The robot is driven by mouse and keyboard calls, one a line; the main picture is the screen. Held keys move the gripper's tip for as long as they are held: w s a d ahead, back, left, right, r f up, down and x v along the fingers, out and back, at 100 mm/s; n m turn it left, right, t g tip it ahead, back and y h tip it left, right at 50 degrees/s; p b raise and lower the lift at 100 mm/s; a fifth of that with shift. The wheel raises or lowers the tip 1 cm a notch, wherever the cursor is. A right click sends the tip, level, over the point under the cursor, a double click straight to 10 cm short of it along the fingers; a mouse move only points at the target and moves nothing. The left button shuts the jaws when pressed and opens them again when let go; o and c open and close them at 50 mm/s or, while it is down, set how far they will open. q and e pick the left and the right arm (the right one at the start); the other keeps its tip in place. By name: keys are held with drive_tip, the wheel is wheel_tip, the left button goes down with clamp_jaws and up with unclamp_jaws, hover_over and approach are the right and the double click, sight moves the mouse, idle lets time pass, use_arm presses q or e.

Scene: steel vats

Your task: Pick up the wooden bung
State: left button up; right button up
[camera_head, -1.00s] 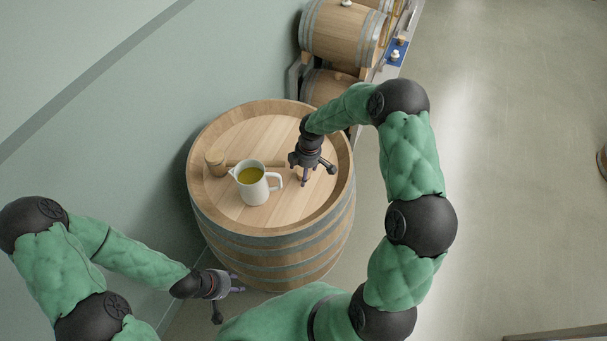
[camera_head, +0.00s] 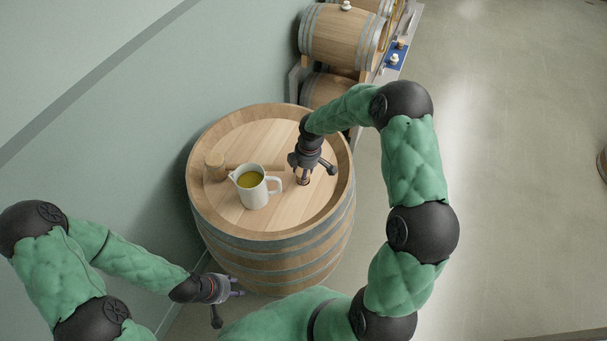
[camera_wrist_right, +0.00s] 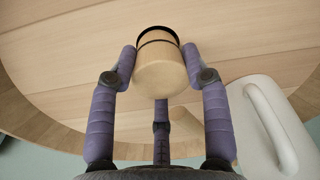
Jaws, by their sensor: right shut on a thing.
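The wooden bung (camera_head: 303,181) is small, pale and round, and sits on the right part of the upright barrel's top (camera_head: 240,212). In the right wrist view the bung (camera_wrist_right: 160,72) shows a dark band and lies between the purple fingers. My right gripper (camera_head: 306,174) reaches down from above and is shut on the bung; its fingers partly hide it in the head view. In the wrist view the right gripper (camera_wrist_right: 160,80) has fingers on both sides of the bung and one below. My left gripper (camera_head: 230,300) is open and empty, in front of the barrel.
A white jug (camera_head: 254,196) of yellow-green liquid stands left of the bung, its handle towards my right gripper. A wooden mallet (camera_head: 215,167) lies behind the jug. Barrels (camera_head: 335,38) on a rack stand behind. The floor at right is mostly clear.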

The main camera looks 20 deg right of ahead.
drive_tip(key=s+a+r, duration=0.8)
drive_tip(key=s+r, duration=0.3)
drive_tip(key=shift+a+r, duration=0.3)
drive_tip(key=shift+a, duration=0.1)
drive_tip(key=o, duration=0.5)
drive_tip(key=c, duration=0.5)
drive_tip(key=shift+s, duration=0.1)
